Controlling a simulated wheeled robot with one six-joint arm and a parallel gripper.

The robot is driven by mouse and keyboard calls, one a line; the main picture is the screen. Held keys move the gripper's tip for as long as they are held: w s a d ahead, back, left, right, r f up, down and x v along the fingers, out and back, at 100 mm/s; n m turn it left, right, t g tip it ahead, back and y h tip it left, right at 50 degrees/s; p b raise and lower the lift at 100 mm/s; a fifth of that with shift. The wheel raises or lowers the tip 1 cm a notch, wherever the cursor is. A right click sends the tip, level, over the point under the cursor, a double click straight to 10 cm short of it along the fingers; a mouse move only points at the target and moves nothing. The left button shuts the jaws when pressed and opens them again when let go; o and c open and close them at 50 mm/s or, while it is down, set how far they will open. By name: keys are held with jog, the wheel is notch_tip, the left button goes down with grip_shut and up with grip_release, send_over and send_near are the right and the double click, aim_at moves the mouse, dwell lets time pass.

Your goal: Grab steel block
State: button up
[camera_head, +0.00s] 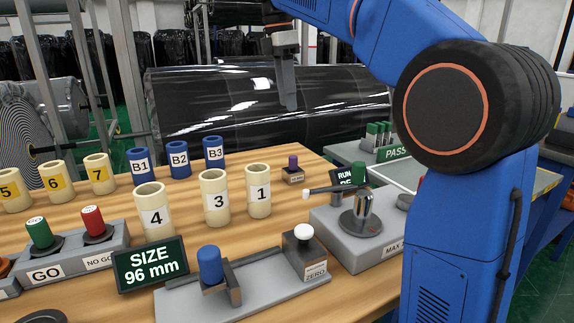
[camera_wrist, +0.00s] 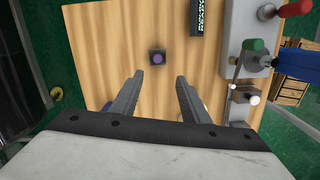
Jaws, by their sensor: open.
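A small dark block with a purple knob (camera_head: 293,172) sits near the back right of the wooden table; its label is too small to read. It also shows in the wrist view (camera_wrist: 158,57), a little beyond the fingertips and roughly centred between them. A grey metal block with a white knob, marked ZERO (camera_head: 305,255), stands on the front gauge base. I cannot tell from labels which one is the steel block. My gripper (camera_head: 287,100) hangs above the back of the table, fingers down, apart and empty; its fingers also show in the wrist view (camera_wrist: 157,82).
Cream tubes (camera_head: 258,192) and blue tubes (camera_head: 213,154) stand left of the purple-knobbed block. Large black wrapped rolls (camera_head: 220,115) lie behind the table. Bare wood surrounds the purple-knobbed block.

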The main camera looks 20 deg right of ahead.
aim_at(293, 156)
jog(key=f, duration=0.5)
jog(key=d+f, duration=0.1)
jog(key=f, duration=0.5)
jog(key=d+f, duration=0.1)
jog(key=f, duration=0.5)
jog(key=shift+w+f, duration=0.15)
jog(key=shift+w, duration=0.15)
grip_shut()
